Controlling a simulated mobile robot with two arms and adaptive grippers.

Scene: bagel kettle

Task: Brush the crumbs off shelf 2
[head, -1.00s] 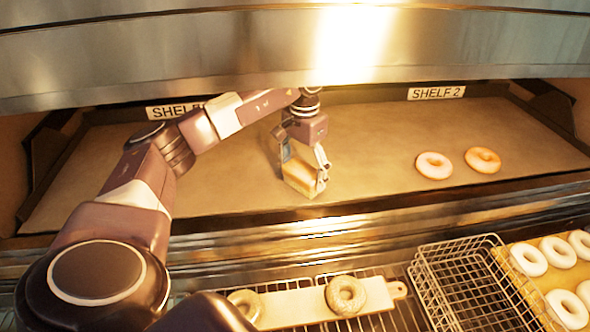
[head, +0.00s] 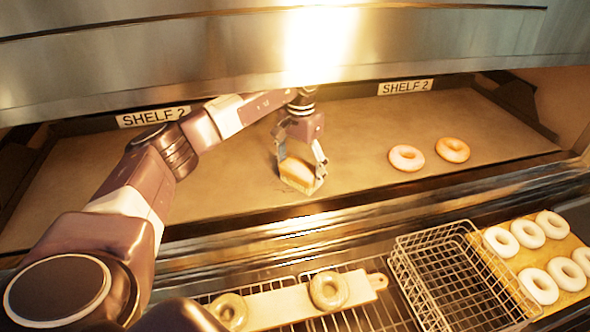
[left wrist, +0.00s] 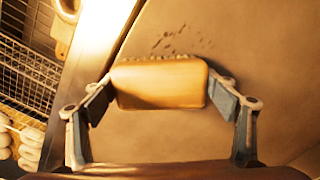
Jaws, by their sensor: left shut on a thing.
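My left gripper (head: 300,168) is shut on a brush, a tan wooden block with pale bristles (head: 298,177), over shelf 2 (head: 215,185) near its front edge. In the left wrist view the block (left wrist: 160,84) sits between both fingers of the gripper (left wrist: 165,95). Dark crumbs (left wrist: 185,43) lie on the shelf surface just beyond the block, some right along its edge. I cannot tell whether the bristles touch the shelf. Crumbs are hard to make out in the head view. My right gripper is not in view.
Two bagels (head: 407,157) lie on the right part of shelf 2. A steel hood (head: 180,60) hangs low above it. In front are a board with two bagels (head: 328,290), an empty wire basket (head: 455,280) and a tray of several pale rings (head: 540,285).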

